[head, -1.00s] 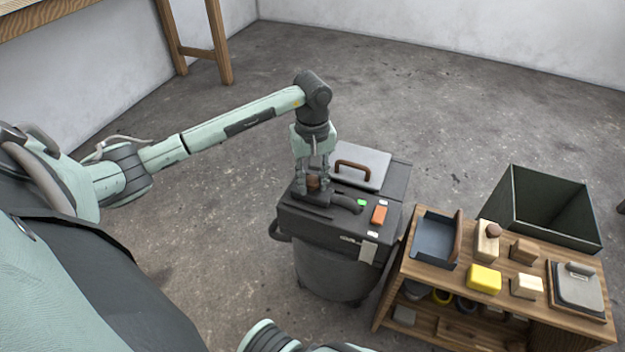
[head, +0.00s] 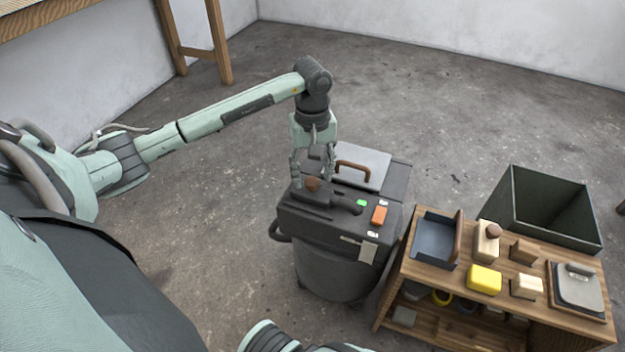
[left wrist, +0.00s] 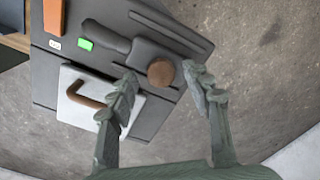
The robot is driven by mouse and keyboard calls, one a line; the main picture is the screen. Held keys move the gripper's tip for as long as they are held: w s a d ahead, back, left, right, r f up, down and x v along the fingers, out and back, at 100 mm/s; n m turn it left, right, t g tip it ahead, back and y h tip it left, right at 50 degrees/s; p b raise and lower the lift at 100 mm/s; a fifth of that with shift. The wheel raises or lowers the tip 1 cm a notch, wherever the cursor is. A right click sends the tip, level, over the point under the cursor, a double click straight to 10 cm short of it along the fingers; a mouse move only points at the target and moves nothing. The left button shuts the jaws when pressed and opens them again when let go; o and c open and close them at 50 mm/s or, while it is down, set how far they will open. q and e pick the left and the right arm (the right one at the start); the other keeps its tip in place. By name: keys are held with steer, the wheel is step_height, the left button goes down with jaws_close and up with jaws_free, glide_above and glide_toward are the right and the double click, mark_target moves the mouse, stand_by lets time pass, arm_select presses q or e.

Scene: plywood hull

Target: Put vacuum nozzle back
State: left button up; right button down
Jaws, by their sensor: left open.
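The vacuum nozzle (head: 338,203) is a dark grey piece with a round brown knob (head: 312,184). It lies flat on the black top of the vacuum (head: 340,262). The nozzle also shows in the left wrist view (left wrist: 165,50), with its narrow handle pointing toward a green button. My left gripper (head: 313,168) is open and empty, just above the knob. In the left wrist view, its fingertips (left wrist: 161,80) stand apart on either side of the knob, clear of it. My right gripper is out of view.
A grey case with a brown handle (head: 352,168) lies behind the nozzle. An orange block (head: 379,215) and small buttons are to its right. A wooden cart (head: 410,262) with a tray and several blocks stands right. A dark open bin (head: 520,205) is behind it. Floor to the left is clear.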

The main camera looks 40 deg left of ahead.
arm_select(q)
step_height(320, 180, up, 9)
steer(key=d+r+n+t+h, duration=0.3)
steer(key=d+h, duration=0.9)
steer(key=d, duration=1.4)
steer(key=w+d+r+n+t+h, duration=0.25)
steer(key=r+n+t+h, duration=0.3)
steer(key=r+n, duration=0.6)
steer(key=m+t+y, duration=0.7)
steer(key=m+y, duration=1.4)
steer(key=m, duration=1.5)
glide_above(313, 181)
steer(key=w+d, duration=0.2)
steer(key=d, duration=0.4)
step_height(313, 181, down, 13)
steer(key=s+a+f+n+g, duration=0.2)
steer(key=s+f+n+g, duration=0.45)
steer(key=s+f, duration=0.4)
steer(key=s+f+n+g, duration=0.1)
steer(key=s+f+g, duration=0.1)
steer(key=s, duration=0.4)
steer(key=s+d+f+n+g+h, duration=0.1)
steer(key=s+f+n+g, duration=0.1)
steer(key=s, duration=0.4)
step_height(313, 181, down, 3)
steer(key=shift+d+r+g, duration=0.1)
steer(key=shift+d+g, duration=0.1)
steer(key=shift+g, duration=0.6)
